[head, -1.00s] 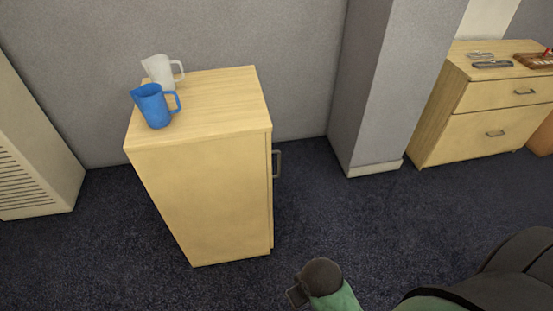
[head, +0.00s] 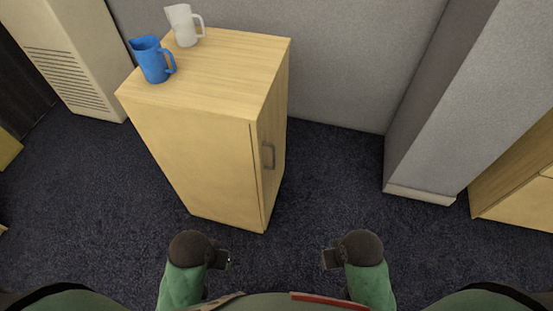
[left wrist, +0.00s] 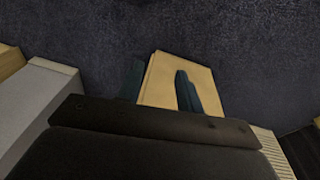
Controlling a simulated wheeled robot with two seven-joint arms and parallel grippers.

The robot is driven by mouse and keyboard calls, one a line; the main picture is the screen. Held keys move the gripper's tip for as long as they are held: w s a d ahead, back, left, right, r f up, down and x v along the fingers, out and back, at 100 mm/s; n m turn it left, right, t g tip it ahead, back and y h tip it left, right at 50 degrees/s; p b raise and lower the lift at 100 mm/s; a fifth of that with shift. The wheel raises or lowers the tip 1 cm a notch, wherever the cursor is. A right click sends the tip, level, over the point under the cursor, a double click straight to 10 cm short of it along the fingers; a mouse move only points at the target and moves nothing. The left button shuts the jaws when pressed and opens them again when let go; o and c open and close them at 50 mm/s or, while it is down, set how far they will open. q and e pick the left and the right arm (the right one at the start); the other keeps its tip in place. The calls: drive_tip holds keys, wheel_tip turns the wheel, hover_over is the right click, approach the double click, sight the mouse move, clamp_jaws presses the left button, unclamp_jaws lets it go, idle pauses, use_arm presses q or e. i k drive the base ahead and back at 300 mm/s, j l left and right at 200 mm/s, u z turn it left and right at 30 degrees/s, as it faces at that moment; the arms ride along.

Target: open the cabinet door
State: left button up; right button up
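The light wood cabinet (head: 205,150) stands on the carpet left of centre in the head view. Its door (head: 272,150) is on the right-hand face and looks shut. A grey bar handle (head: 268,156) sits on the door. My left gripper (head: 224,259) is in front of the cabinet's lower edge, apart from it. In the left wrist view its two dark fingers (left wrist: 160,88) stand apart with nothing held between them. My right gripper (head: 328,259) is right of the cabinet, away from the handle; its fingers are too small to read.
A blue jug (head: 153,61) and a white jug (head: 184,26) stand on the cabinet top. A vented beige unit (head: 75,60) is at the left. A grey pillar (head: 440,110) and another wooden cabinet (head: 520,190) are at the right. Carpet right of the door is clear.

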sight(268, 137)
drive_tip(key=l+u, duration=0.1)
drive_tip(key=l, duration=0.45)
drive_tip(key=l+u, duration=0.1)
drive_tip(key=l, duration=0.4)
drive_tip(key=l+u, duration=0.1)
drive_tip(key=l, duration=0.45)
drive_tip(key=l+u, duration=0.1)
drive_tip(key=l, duration=0.4)
drive_tip(key=l+u, duration=0.15)
drive_tip(key=l, duration=0.4)
drive_tip(key=k+l+u, duration=0.1)
drive_tip(key=l, duration=0.4)
drive_tip(key=k+l+u, duration=0.1)
drive_tip(key=l, duration=0.4)
drive_tip(key=k+l+u, duration=0.1)
drive_tip(key=l, duration=0.4)
drive_tip(key=k, duration=0.05)
